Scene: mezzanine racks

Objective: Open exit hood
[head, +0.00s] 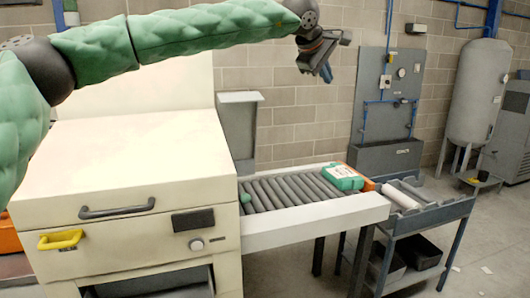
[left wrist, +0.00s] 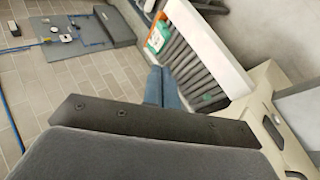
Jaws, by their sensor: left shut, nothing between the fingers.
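A grey upright hood-like housing (head: 238,130) with a flat top stands at the machine end of the roller conveyor (head: 290,192); I take it as the exit hood. The cream machine (head: 130,170) beside it has a dark bar handle (head: 117,208) and a yellow handle (head: 61,239) on its front. My left gripper (head: 326,72) is shut and empty, in the air above the far side of the conveyor, right of the housing and apart from it. Its blue fingers (left wrist: 161,88) show in the left wrist view, with the conveyor (left wrist: 190,70) beyond. My right gripper is out of view.
A green and white pack (head: 343,177) lies at the conveyor's far end. A grey cart (head: 425,215) with a white roll (head: 400,197) stands right of it. A grey wall panel with blue pipes (head: 388,100) and a tank (head: 474,95) stand behind.

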